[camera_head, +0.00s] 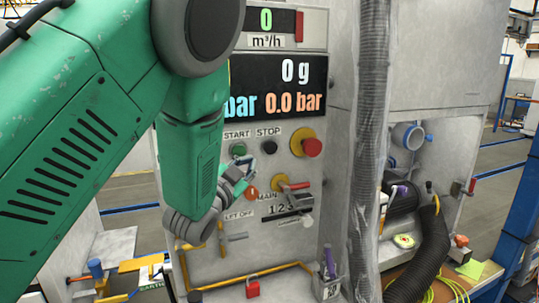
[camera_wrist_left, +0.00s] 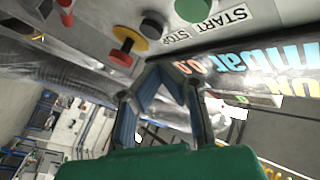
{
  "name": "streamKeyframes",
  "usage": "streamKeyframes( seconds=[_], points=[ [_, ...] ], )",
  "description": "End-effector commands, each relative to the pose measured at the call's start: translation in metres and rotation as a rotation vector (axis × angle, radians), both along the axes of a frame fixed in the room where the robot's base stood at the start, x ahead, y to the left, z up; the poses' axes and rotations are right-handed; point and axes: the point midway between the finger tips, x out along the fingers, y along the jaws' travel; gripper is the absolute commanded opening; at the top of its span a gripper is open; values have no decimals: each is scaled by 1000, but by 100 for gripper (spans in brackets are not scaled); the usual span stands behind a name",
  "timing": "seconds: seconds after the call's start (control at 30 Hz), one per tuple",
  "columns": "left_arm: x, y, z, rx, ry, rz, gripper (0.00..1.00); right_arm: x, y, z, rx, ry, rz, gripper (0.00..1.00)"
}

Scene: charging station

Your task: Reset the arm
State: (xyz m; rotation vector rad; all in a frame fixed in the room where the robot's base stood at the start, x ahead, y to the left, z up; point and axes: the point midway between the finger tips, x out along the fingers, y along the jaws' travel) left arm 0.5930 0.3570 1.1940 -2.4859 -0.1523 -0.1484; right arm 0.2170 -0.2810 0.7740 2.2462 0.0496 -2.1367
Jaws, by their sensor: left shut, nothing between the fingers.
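My left arm, green with grey joints, comes in from the left in the head view and hangs in front of the control panel (camera_head: 336,160). My left gripper (camera_head: 250,170) is in front of the panel, just below the START button (camera_head: 238,149) and STOP button (camera_head: 270,147). In the left wrist view the fingers of the gripper (camera_wrist_left: 170,75) converge, shut with nothing between them. The green START button (camera_wrist_left: 197,9) and black STOP button (camera_wrist_left: 153,25) lie beyond the fingertips. Whether the fingers touch the panel cannot be told. My right gripper is not in view.
A red emergency knob (camera_head: 312,147) and a red-handled MAIN switch (camera_head: 291,186) stick out right of the gripper. A grey corrugated hose (camera_head: 369,120) runs down beside the panel.

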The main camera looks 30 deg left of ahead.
Motion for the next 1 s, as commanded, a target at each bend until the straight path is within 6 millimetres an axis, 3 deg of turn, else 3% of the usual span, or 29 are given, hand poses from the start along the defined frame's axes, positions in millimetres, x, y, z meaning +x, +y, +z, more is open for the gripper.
streamKeyframes(
  seconds=[0.17,0.27,0.37,0.47,0.6,0.67,0.8,0.9,1.0],
  points=[
    [0,0,-1,-1,3,1,0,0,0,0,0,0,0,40],
    [-2,0,-19,-18,41,3,0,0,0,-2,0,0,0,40],
    [-9,-1,-65,-62,145,14,0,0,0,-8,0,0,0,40],
    [-27,-5,-134,-129,306,34,0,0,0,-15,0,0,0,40],
    [-69,-13,-234,-235,559,76,0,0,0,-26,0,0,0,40],
    [-93,-17,-274,-276,668,98,0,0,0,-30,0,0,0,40],
    [-161,-31,-358,-373,927,157,0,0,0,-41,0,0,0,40],
    [-218,-43,-408,-434,1113,209,0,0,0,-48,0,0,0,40],
    [-275,-54,-445,-489,1287,262,0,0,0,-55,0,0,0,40]
  ],
)
